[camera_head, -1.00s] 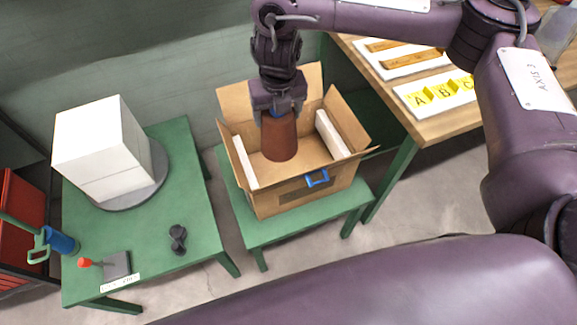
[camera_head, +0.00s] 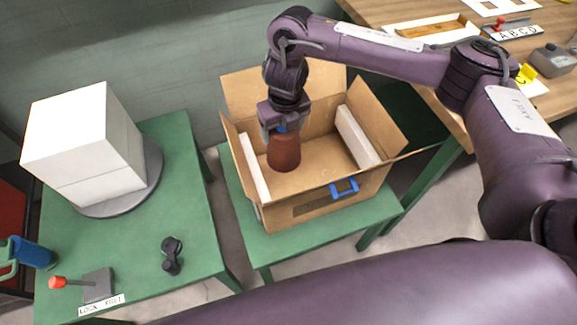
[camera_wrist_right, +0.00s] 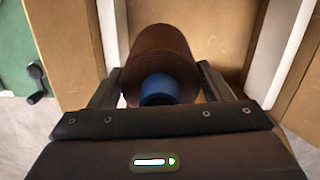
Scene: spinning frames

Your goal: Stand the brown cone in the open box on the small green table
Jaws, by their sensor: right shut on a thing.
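The brown cone (camera_head: 284,152) is upright with its narrow end up, inside the open cardboard box (camera_head: 318,196). The box stands on the small green table (camera_head: 262,242), its flaps spread outward. My right gripper (camera_head: 277,124) is shut on the cone's top, near a blue part. In the right wrist view the brown cone (camera_wrist_right: 160,58) shows between the fingers with the blue knob (camera_wrist_right: 158,88) nearest the camera. I cannot tell whether the cone's base touches the box floor. My left gripper is not in view.
White foam strips (camera_head: 254,168) line the box's side walls. A second green table (camera_head: 140,235) at left holds a white box (camera_head: 88,150) on a grey disc, a dark crank and a red-knobbed lever. A wooden bench (camera_head: 400,14) stands at right.

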